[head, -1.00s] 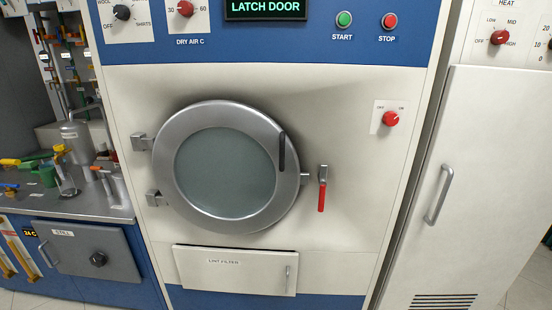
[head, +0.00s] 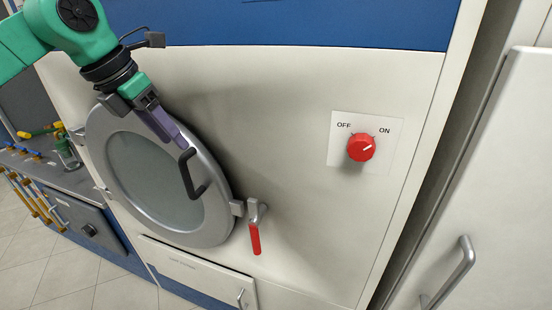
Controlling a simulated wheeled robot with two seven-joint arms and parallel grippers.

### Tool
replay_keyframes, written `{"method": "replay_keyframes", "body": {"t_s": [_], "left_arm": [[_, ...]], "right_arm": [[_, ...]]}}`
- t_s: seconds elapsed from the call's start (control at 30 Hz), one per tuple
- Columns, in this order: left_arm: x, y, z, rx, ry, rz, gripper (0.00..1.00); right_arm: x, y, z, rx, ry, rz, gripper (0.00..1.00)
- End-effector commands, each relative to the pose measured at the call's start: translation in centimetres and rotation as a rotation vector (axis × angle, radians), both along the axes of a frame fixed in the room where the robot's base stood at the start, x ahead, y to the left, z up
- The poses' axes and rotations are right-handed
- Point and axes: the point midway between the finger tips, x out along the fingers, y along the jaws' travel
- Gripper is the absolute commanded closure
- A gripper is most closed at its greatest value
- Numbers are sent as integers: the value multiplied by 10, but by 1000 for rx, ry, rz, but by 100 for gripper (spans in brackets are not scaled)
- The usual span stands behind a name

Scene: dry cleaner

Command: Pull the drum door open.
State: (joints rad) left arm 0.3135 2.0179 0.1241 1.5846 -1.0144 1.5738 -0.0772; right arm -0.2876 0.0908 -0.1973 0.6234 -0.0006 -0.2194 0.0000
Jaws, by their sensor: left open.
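The round drum door (head: 106,138) has a broad grey metal rim and a dull glass window, and sits on the cream front of the machine with hinges on its left. Its black bar handle (head: 187,176) is on the right part of the rim. My left gripper (head: 176,138) reaches down from the upper left, open, with its purple fingers at the upper end of the handle. I cannot tell whether they touch or straddle it. The latch (head: 255,238), with a red grip hanging down, is just right of the door. My right gripper is out of view.
A red OFF/ON knob (head: 361,148) is to the right, its mark towards ON. A lint filter flap (head: 195,270) is below the door. A tall white cabinet with a bar handle (head: 452,272) stands at the right. A counter with tools (head: 40,160) is at the left.

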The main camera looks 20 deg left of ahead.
Motion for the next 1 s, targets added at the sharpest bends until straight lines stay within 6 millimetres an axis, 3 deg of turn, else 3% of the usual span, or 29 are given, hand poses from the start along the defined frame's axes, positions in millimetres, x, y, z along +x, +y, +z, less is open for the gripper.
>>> {"method": "replay_keyframes", "body": {"t_s": [0.07, 0.13, 0.3, 0.37, 0.5, 0.7, 0.8, 1.0], "left_arm": [[5, -14, 3, 55, 18, -17, 48], [8, -13, -3, 52, 16, -28, 48], [-9, 34, -43, 15, 10, -2, 48], [-14, 42, -58, 7, 3, 0, 48], [-5, 30, -88, 16, 2, 3, 48], [23, 10, -123, 30, 11, 3, 48], [28, 15, -133, 26, 9, 2, 48], [25, 22, -134, 19, 2, 2, 48]], "right_arm": [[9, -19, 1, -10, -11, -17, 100], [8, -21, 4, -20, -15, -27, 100], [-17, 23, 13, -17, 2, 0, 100], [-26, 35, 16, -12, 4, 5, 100], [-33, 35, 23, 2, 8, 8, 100], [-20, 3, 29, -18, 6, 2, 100], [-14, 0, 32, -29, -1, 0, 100], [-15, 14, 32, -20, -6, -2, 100]]}}
